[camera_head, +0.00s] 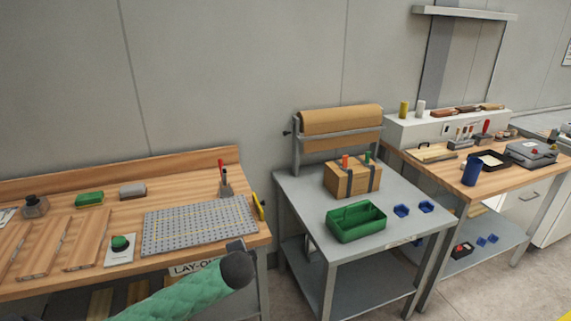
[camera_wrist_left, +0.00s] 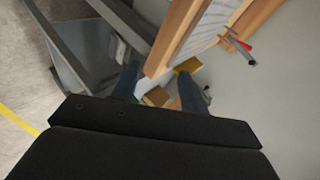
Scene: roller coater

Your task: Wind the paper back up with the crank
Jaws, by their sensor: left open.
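The brown paper roll (camera_head: 341,120) sits on a grey stand at the back of the middle grey table, with a length of paper hanging down its front below a bar. A small dark crank handle (camera_head: 287,133) shows at the roll's left end. My left arm, in a green sleeve, reaches in low before the left bench, well short of the crank; its gripper is mostly hidden behind the dark wrist. In the left wrist view my left gripper (camera_wrist_left: 158,82) has its two fingers apart, with nothing held. My right gripper is in neither view.
The middle table (camera_head: 395,233) holds a strapped cardboard box (camera_head: 352,178), a green tray (camera_head: 356,222) and small blue trays. The left wooden bench (camera_head: 190,262) has a perforated grey plate (camera_head: 199,225) near its right edge. A gap separates the bench and table.

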